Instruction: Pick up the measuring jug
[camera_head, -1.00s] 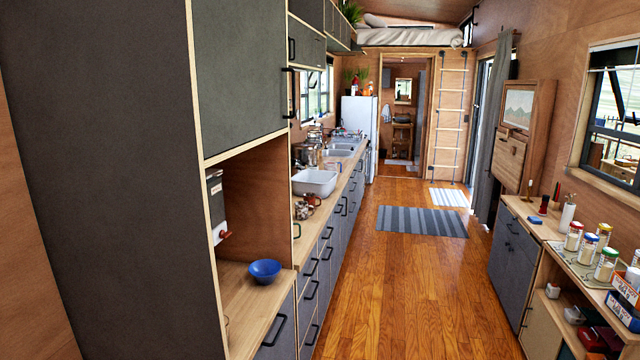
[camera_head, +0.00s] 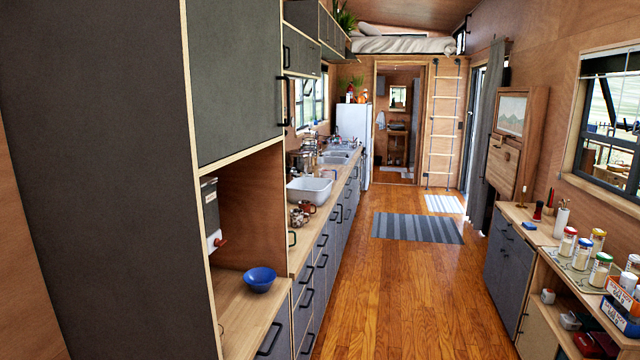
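I cannot make out a measuring jug for certain in the head view. Small brown and glassy items (camera_head: 301,213) stand on the left counter in front of the white basin (camera_head: 309,190), too small to identify. Shiny metal pots (camera_head: 300,160) stand behind the basin. Neither of my grippers is in view.
A tall dark cabinet (camera_head: 110,150) fills the near left. A blue bowl (camera_head: 260,280) sits on the near wooden counter. Spice jars (camera_head: 582,252) and boxes (camera_head: 622,298) stand on the right shelf unit. The wooden floor (camera_head: 395,290) between is clear, with a striped rug (camera_head: 417,228) farther on.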

